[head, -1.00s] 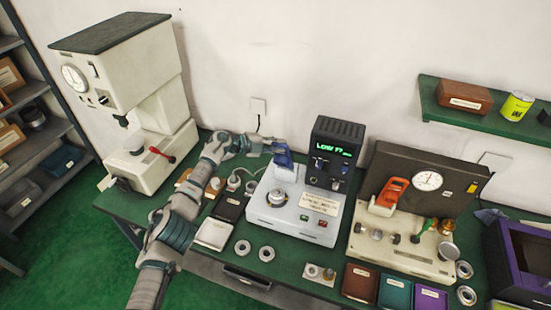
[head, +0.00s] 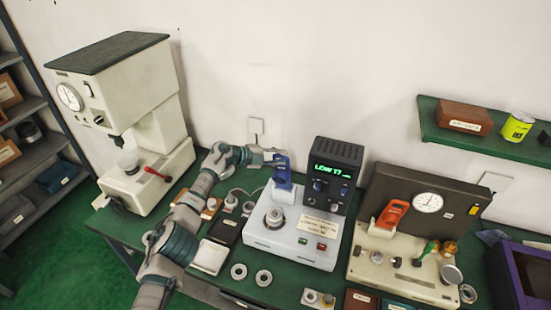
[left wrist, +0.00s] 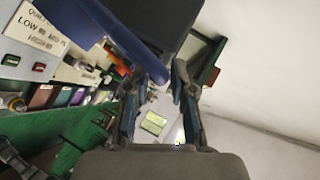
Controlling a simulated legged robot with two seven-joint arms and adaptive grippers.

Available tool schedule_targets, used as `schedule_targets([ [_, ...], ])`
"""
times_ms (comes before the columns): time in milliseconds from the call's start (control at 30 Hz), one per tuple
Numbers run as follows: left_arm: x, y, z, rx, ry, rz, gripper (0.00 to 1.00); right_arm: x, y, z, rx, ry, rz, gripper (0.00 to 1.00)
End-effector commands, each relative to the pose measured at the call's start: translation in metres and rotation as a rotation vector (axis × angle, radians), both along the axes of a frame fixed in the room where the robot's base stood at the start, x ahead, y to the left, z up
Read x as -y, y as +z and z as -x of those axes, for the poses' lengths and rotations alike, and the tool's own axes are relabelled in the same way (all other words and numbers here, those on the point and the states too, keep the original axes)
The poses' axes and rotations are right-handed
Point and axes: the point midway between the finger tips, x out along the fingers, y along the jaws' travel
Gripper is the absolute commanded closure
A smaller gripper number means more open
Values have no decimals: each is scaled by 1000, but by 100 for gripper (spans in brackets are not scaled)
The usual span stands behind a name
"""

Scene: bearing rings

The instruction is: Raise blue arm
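The blue arm (head: 283,172) stands nearly upright at the back of the white tester (head: 292,240), beside its dark display box (head: 333,172). My left gripper (head: 274,155) is at the upper end of the blue arm, from its left side. In the left wrist view the blue arm (left wrist: 100,32) comes in from the upper left and its end lies by the fingertips. The fingers (left wrist: 160,75) stand apart with a gap between them. Contact with the arm cannot be made out. A metal ring (head: 274,217) sits on the tester's round seat. My right gripper is out of view.
A white press (head: 130,110) with a red lever stands at the left. A cream fixture (head: 400,262) with an orange handle (head: 392,213) stands at the right. Two loose rings (head: 263,277) lie in front of the tester. A green shelf (head: 480,142) is on the wall.

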Motion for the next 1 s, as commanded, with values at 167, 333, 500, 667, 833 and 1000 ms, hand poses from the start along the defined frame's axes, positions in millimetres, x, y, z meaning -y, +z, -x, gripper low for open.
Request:
schedule_targets([
  [167,5,0,1,3,-4,0,61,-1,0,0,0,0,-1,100],
  [333,2,1,0,5,-2,2,61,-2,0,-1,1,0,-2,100],
  [500,-2,3,0,6,-1,7,61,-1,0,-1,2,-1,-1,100],
  [667,-3,3,0,6,-1,8,61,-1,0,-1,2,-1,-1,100],
  [833,-4,3,0,6,-1,7,61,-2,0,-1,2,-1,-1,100],
  [1000,-2,2,1,5,-2,4,61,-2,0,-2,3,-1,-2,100],
])
